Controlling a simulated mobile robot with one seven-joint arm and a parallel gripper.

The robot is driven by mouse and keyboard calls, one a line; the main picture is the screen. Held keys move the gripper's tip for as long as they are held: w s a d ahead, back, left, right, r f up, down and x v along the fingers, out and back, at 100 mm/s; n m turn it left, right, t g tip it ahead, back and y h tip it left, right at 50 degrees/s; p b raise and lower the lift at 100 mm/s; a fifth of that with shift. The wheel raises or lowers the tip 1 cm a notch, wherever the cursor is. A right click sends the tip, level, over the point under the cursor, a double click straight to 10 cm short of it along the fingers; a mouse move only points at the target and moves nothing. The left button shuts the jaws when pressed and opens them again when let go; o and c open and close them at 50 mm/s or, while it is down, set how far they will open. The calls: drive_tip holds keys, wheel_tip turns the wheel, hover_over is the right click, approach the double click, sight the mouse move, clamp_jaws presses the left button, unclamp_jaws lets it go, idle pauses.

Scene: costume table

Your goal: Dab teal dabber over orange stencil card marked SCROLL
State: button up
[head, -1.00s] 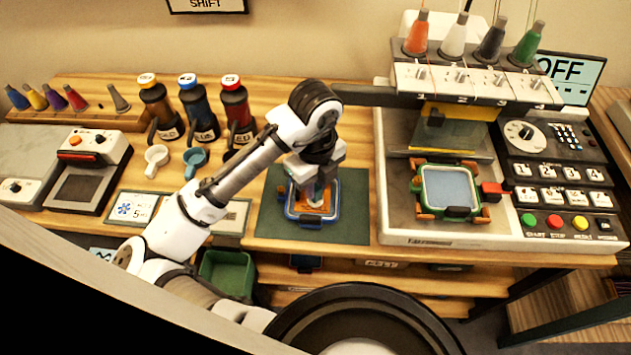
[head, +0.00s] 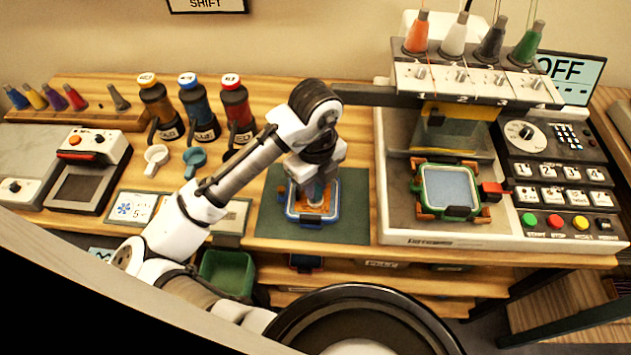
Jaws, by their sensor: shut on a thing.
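The orange stencil card (head: 325,210) lies inside a blue-rimmed frame (head: 291,213) on a dark green mat (head: 345,225). Its marking is too small and too covered to read.
The embroidery machine (head: 400,228) with a green-framed hoop (head: 420,190) stands to the right. The mat's right part is clear.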

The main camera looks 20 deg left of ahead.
drive_tip(key=shift+r+p, duration=2.9)
drive_tip(key=shift+r, duration=0.6)
drive_tip(key=shift+f, duration=0.15)
drive_tip(key=shift+w+d+f+b, duration=0.15)
drive_tip(key=shift+w+f+b, duration=0.05)
drive_tip(key=shift+f+b, duration=0.7)
drive_tip(key=shift+w+d+f+b, duration=0.2)
drive_tip(key=shift+f+b, duration=0.65)
drive_tip(key=shift+f, duration=0.15)
drive_tip(key=shift+w+d+f+b, duration=0.15)
drive_tip(key=shift+w+f+b, duration=0.05)
drive_tip(key=shift+f+b, duration=0.7)
drive_tip(key=shift+f+b, duration=0.45)
drive_tip(key=shift+f, duration=0.2)
wheel_tip(320, 180, up, 7)
drive_tip(key=p, duration=0.5)
drive_tip(key=shift+p, duration=0.4)
